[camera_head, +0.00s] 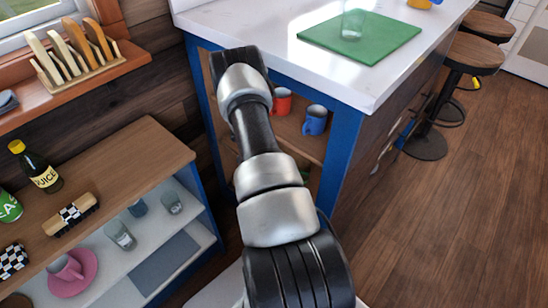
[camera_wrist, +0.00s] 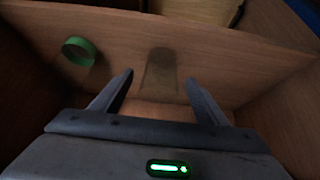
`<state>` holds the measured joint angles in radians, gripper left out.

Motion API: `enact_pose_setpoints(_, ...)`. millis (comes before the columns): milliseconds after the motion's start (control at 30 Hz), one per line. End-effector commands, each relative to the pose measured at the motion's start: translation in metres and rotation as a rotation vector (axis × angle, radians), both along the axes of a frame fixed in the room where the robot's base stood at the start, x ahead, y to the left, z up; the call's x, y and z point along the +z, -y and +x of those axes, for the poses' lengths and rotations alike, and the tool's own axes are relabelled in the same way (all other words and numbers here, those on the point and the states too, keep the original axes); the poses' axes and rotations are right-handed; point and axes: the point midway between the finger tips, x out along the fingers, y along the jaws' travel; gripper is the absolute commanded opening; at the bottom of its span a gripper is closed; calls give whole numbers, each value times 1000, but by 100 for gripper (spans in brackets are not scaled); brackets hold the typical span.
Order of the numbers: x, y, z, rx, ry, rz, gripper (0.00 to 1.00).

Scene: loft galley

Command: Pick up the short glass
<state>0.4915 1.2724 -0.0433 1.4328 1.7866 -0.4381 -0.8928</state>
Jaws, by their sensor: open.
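In the wrist view, a small see-through glass (camera_wrist: 161,68) stands on a wooden shelf, dim in the shade. My gripper (camera_wrist: 159,76) is open. Its two fingers point toward the glass, one on each side in the picture; whether they reach around it I cannot tell. No contact shows. In the head view, my arm reaches into the open shelves under the white counter, and my gripper is hidden there. Another clear glass (camera_head: 353,24) stands on a green mat on the counter. More clear glasses (camera_head: 120,235) stand on the left shelf unit.
A green ring-like item (camera_wrist: 79,51) is left of the glass in the wrist view. Wooden panels surround my gripper closely. A red mug (camera_head: 281,101) and a blue mug (camera_head: 314,120) stand right of my arm. Stools (camera_head: 474,54) stand at the right; the floor there is clear.

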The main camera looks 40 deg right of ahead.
Motion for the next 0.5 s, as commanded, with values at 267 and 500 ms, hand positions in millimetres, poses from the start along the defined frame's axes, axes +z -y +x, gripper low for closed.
enact_pose_setpoints(267,-26,17,2,2,0,0,68)
enact_pose_setpoints(500,-26,17,2,2,-1,0,64)
